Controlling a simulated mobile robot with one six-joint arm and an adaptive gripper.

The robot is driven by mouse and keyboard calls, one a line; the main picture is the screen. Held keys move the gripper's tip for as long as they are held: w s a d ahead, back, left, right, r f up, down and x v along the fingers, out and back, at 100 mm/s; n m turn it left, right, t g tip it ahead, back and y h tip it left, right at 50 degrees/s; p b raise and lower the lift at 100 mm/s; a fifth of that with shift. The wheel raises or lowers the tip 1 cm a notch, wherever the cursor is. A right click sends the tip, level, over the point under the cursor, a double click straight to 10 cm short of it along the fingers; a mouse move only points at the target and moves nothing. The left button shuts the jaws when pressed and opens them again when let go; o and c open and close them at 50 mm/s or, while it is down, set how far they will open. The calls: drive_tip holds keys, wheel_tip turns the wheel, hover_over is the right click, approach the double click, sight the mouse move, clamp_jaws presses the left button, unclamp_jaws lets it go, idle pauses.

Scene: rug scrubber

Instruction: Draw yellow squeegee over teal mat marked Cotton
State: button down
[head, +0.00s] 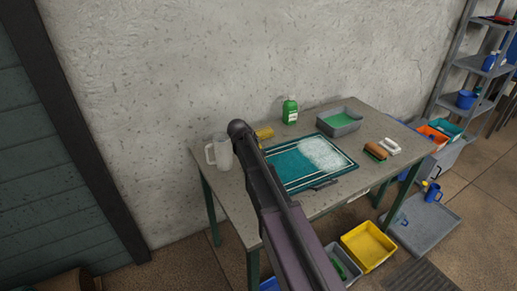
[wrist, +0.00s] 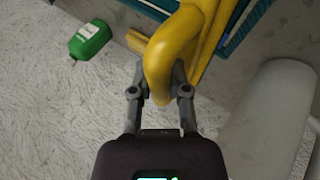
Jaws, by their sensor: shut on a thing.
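The yellow squeegee (wrist: 178,48) is in the wrist view, its thick handle between the fingers of my gripper (wrist: 160,92), which is shut on it. In the head view a bit of the yellow squeegee (head: 265,132) shows beyond my arm, by the mat's far left corner; the arm hides the rest of it and my gripper. The teal mat (head: 288,168) lies on the table with white foam on its right part and pale stripes on its left. A teal strip of it shows in the wrist view (wrist: 248,28). No Cotton marking is readable.
On the table (head: 235,190) stand a white jug (head: 221,152) left of my arm, a green bottle (head: 290,110) behind the mat, and a grey tub (head: 340,121) of green liquid. A brown brush (head: 375,151) and a white-handled tool (head: 389,146) lie right. The wall is close behind.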

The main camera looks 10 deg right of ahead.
drive_tip(key=s, duration=0.1)
drive_tip(key=s+h, duration=0.1)
drive_tip(key=s, duration=0.1)
drive_tip(key=shift+s+r+m, duration=0.3)
drive_tip(key=shift+f, duration=0.15)
drive_tip(key=shift+f+b, duration=2.3)
drive_tip(key=shift+b, duration=0.25)
drive_tip(key=shift+f+b, duration=0.55)
drive_tip(key=shift+w+d, duration=0.1)
drive_tip(key=shift+d, duration=0.05)
drive_tip(key=shift+w+d+r, duration=0.1)
drive_tip(key=shift+w+d, duration=0.15)
drive_tip(key=shift+d, duration=0.75)
drive_tip(key=shift+w+d+r, duration=0.1)
drive_tip(key=shift+w+d, duration=0.15)
drive_tip(key=shift+d, duration=0.7)
drive_tip(key=shift+d+f, duration=0.1)
